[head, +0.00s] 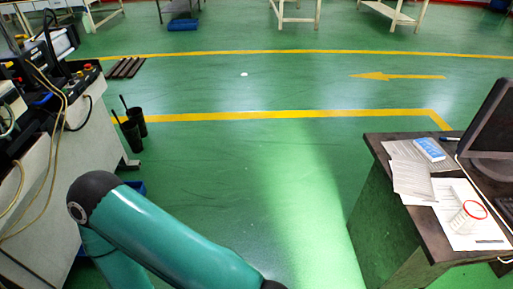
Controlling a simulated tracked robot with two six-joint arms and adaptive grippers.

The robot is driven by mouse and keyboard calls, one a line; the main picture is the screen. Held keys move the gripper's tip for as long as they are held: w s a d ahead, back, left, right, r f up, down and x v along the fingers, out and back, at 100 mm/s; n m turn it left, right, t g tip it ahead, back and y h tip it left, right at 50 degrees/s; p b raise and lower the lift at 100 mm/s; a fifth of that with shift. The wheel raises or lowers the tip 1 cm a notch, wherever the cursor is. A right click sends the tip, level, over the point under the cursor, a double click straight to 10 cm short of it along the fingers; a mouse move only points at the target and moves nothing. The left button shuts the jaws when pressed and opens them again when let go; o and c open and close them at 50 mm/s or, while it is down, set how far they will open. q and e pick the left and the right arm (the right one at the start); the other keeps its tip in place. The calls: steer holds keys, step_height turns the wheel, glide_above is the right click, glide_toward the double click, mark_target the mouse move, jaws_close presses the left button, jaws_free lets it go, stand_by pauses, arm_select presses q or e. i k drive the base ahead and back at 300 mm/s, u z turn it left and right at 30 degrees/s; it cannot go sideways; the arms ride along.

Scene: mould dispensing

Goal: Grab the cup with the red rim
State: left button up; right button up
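The cup with the red rim (467,218) is whitish and stands on white paper on the dark desk (385,150) at the right of the head view. Its red rim shows at the top. Nothing is touching it except the paper below. My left arm comes in from the lower left, but its gripper is out of the picture. My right gripper and arm do not show.
On the desk are a monitor (492,122), loose papers (411,180) and a blue-white box (430,148). A workbench with equipment (60,160) stands at the left, with black bins (131,135) beside it. The green floor between is clear.

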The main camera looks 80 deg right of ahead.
mark_target(472, 213)
steer(key=u, duration=1.3)
steer(key=i, duration=0.1)
steer(key=z, duration=2.2)
steer(key=i, duration=0.2)
steer(key=z, duration=2.1)
steer(key=i, duration=0.2)
steer(key=z, duration=1.45)
steer(key=k, duration=0.65)
steer(key=z, duration=0.2)
steer(key=i, duration=0.65)
steer(key=u, duration=0.4)
steer(key=k, duration=0.1)
steer(key=z, duration=0.25)
